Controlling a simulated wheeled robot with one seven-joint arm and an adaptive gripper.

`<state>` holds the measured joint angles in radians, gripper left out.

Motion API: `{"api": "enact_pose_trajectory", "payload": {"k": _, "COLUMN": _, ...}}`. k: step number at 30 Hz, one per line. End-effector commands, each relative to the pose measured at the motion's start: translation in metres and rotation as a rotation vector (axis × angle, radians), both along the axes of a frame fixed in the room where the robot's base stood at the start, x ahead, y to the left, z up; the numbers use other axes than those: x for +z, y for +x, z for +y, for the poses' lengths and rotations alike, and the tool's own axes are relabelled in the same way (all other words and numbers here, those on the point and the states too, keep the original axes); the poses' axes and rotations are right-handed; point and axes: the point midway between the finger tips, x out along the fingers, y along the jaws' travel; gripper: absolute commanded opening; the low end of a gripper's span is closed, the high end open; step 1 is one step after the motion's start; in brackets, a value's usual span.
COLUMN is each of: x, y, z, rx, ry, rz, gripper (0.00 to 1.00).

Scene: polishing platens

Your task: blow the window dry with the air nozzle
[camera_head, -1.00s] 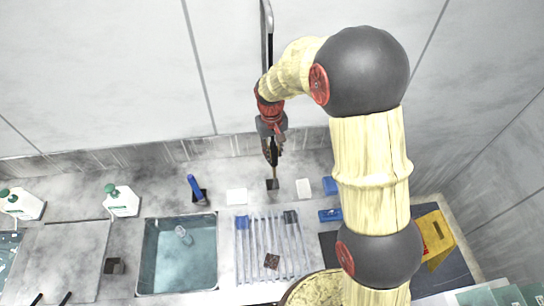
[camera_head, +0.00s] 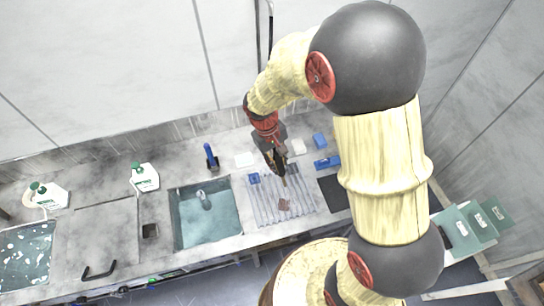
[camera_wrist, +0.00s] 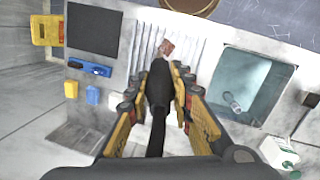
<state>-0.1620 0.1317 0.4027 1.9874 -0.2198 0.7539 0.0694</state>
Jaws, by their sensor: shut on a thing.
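The window, a small brownish square piece (camera_head: 284,205), lies on the ribbed drainboard (camera_head: 262,211). It also shows in the wrist view (camera_wrist: 166,46), just beyond the nozzle's tip. My gripper (camera_head: 277,163) is shut on the black air nozzle (camera_wrist: 158,85), above the drainboard's back part. The nozzle points down and toward the window. A gap shows between its tip and the window in the head view; the exact distance is unclear. My fingers hide part of the nozzle.
A water-filled sink (camera_head: 207,216) lies left of the drainboard. White bottles (camera_head: 145,177) stand farther left. A black mat (camera_head: 334,192) lies to the right.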

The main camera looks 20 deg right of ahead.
Motion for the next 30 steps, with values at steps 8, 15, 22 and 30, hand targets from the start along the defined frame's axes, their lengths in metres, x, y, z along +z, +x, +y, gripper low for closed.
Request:
{"api": "enact_pose_trajectory", "payload": {"k": 8, "x": -0.017, "y": 0.000, "z": 0.000, "rx": -0.001, "ry": -0.006, "rz": 0.004, "gripper": 0.00}}
{"api": "enact_pose_trajectory", "payload": {"k": 15, "x": -0.047, "y": 0.000, "z": 0.000, "rx": -0.002, "ry": -0.006, "rz": 0.006, "gripper": 0.00}}
{"api": "enact_pose_trajectory", "payload": {"k": 22, "x": -0.077, "y": 0.000, "z": 0.000, "rx": -0.002, "ry": -0.006, "rz": 0.006, "gripper": 0.00}}
{"api": "enact_pose_trajectory", "payload": {"k": 30, "x": -0.090, "y": 0.001, "z": 0.000, "rx": -0.001, "ry": -0.006, "rz": 0.003, "gripper": 0.00}}
